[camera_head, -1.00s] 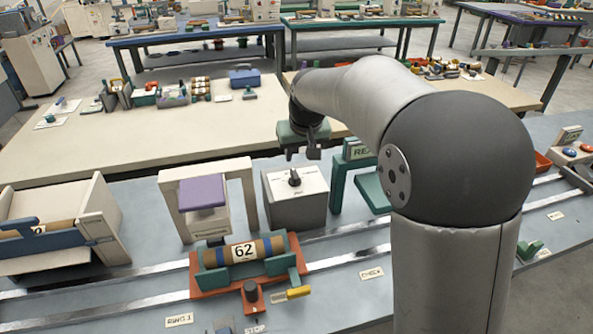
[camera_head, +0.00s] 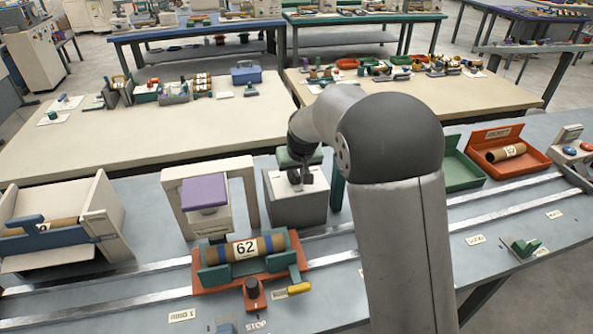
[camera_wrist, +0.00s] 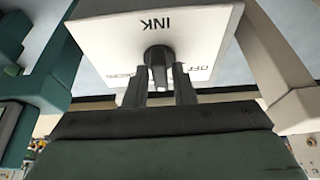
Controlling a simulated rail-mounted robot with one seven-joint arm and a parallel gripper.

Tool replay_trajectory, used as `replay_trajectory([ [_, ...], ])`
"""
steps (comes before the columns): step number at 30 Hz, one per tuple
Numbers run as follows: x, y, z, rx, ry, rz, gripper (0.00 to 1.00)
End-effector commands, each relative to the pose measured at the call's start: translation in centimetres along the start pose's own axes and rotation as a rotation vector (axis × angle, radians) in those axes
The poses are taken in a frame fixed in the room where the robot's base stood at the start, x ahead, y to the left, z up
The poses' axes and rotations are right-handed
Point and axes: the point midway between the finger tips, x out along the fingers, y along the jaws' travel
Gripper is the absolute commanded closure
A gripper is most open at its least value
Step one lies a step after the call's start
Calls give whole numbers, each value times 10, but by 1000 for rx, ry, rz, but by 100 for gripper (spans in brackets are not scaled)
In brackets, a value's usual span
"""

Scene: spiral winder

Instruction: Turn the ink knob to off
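The ink knob (camera_wrist: 158,56) is a dark knob on the white top plate of the ink box (camera_head: 297,208), marked INK. In the wrist view the OFF label (camera_wrist: 203,68) is at the right of the knob, and another label is partly hidden behind my fingers. The knob's pointer extends down the picture between my fingers. My gripper (camera_wrist: 158,80) has its fingers apart, one on each side of the pointer, with narrow gaps seeming to show; contact is unclear. In the head view my gripper (camera_head: 300,177) is over the box top and hides most of the knob.
A white frame with a purple block (camera_head: 204,192) stands left of the box. A green post (camera_head: 337,190) stands close on the right. In front, an orange carriage (camera_head: 205,276) holds a brown tube (camera_head: 243,248) labelled 62. Red and green trays are farther right.

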Motion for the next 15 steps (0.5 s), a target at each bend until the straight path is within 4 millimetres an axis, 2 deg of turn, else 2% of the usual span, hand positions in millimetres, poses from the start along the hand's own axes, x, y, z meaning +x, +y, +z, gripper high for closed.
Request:
replay_trajectory([
  [1,0,0,0,0,0,0,91],
  [2,0,0,0,0,0,0,100],
  [15,1,2,0,-48,1,-21,100],
])
